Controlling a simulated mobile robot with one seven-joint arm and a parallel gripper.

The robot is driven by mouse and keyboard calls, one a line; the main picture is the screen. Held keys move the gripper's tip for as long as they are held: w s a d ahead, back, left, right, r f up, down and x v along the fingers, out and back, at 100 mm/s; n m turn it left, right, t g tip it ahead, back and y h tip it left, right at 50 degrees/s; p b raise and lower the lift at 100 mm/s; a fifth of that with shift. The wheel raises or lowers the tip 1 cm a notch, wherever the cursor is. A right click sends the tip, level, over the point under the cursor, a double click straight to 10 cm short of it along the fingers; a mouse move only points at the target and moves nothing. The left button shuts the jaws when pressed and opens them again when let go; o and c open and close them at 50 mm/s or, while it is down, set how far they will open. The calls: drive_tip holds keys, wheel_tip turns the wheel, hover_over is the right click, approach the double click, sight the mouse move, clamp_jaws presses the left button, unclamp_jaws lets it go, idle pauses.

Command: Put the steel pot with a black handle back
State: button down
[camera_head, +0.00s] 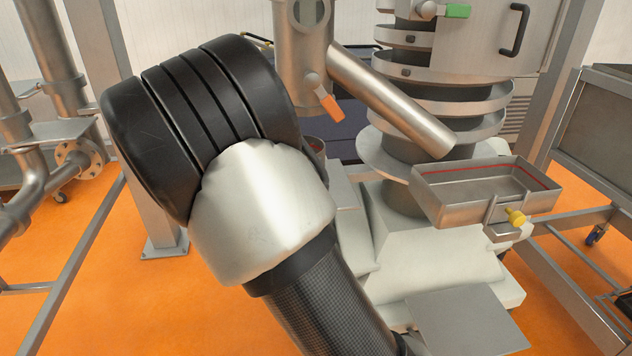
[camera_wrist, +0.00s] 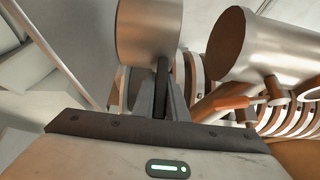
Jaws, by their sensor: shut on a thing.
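In the wrist view the steel pot (camera_wrist: 148,32) is at the top middle, with its upper part cut off by the picture edge. Its dark handle (camera_wrist: 163,72) runs down between the fingers of my gripper (camera_wrist: 163,88), which is shut on it. The pot is held in front of the gripper. In the head view my arm covers the left and middle, and I cannot make out the gripper or pot there.
A steel pipe (camera_wrist: 240,45) with an orange valve lever (camera_wrist: 225,107) is close right of the pot. In the head view, a slanted tube (camera_head: 390,100) and a rectangular steel tray (camera_head: 440,200) with a yellow knob (camera_head: 516,217) belong to the machine. Steel posts and frames stand around.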

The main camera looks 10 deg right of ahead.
drive_tip(key=shift+w+d+f+b, duration=0.25)
drive_tip(key=shift+w+f, duration=0.1)
drive_tip(key=shift+f, duration=0.2)
drive_tip(key=shift+w+d+f+b, duration=0.2)
drive_tip(key=shift+w+f, duration=0.1)
drive_tip(key=shift+f, duration=0.3)
drive_tip(key=shift+w+d+f+b, duration=0.25)
drive_tip(key=shift+w+f, duration=0.1)
drive_tip(key=shift+f, duration=0.2)
drive_tip(key=shift+f, duration=0.1)
drive_tip(key=c, duration=1.8)
unclamp_jaws()
drive_tip(key=shift+f, duration=0.1)
drive_tip(key=shift+o, duration=0.2)
